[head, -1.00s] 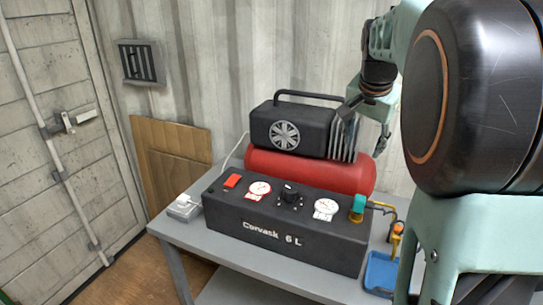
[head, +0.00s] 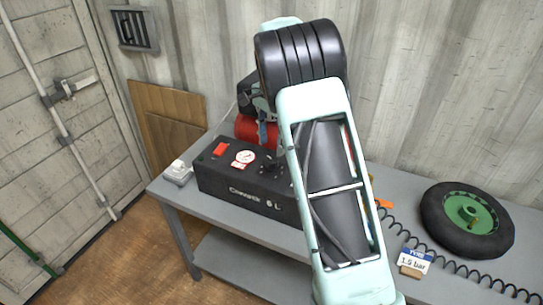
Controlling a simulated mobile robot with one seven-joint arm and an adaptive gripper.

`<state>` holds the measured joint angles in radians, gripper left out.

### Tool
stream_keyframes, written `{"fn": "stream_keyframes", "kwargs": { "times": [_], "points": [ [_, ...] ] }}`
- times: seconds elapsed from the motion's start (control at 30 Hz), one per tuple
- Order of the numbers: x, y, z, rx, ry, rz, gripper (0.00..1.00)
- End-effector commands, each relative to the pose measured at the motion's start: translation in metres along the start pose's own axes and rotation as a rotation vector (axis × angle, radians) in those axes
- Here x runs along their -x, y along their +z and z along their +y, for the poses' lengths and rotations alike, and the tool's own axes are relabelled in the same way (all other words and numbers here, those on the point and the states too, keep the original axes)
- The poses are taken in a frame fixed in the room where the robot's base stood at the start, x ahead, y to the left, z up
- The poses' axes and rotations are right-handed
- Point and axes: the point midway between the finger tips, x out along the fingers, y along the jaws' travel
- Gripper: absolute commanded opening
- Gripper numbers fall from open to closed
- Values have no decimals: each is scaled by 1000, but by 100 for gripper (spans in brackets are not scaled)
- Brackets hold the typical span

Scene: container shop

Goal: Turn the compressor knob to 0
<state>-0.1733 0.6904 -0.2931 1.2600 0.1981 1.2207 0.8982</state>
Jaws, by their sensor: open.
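The black compressor panel (head: 240,190), lettered "Corvask 6 L", sits on the grey bench, its right end hidden behind my arm. The dark knob (head: 271,164) shows on its top beside my arm, right of a white gauge (head: 244,157). Its pointer is too small to read. A red switch (head: 221,149) is at the left end. The red tank (head: 248,128) stands behind, mostly covered. My open gripper (head: 267,134) is largely hidden by my arm; a dark grey-blue part of it appears above and behind the knob. I cannot tell whether it touches anything.
The grey bench (head: 228,224) runs right, with a green-hubbed tyre (head: 467,221), a coiled black hose (head: 450,262) and a "1.5 bar" sign (head: 413,261). A white box (head: 177,171) sits at the left end. A corrugated wall is behind and a door is left.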

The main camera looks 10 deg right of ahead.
Motion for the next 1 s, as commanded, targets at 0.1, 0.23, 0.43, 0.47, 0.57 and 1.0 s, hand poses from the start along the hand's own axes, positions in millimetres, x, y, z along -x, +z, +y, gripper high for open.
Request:
{"fn": "stream_keyframes", "kwargs": {
  "times": [0.1, 0.23, 0.43, 0.47, 0.57, 1.0],
  "points": [
    [-23, 0, 1, 0, 3, -2, 47],
    [-43, 0, 0, 0, 2, 0, 47],
    [-60, 0, 0, 1, 1, 1, 47],
    [-60, 0, 0, 1, 0, 1, 47],
    [-62, 0, 0, 1, -1, 2, 47],
    [-61, 0, 0, 1, -1, 2, 17]
  ]
}}
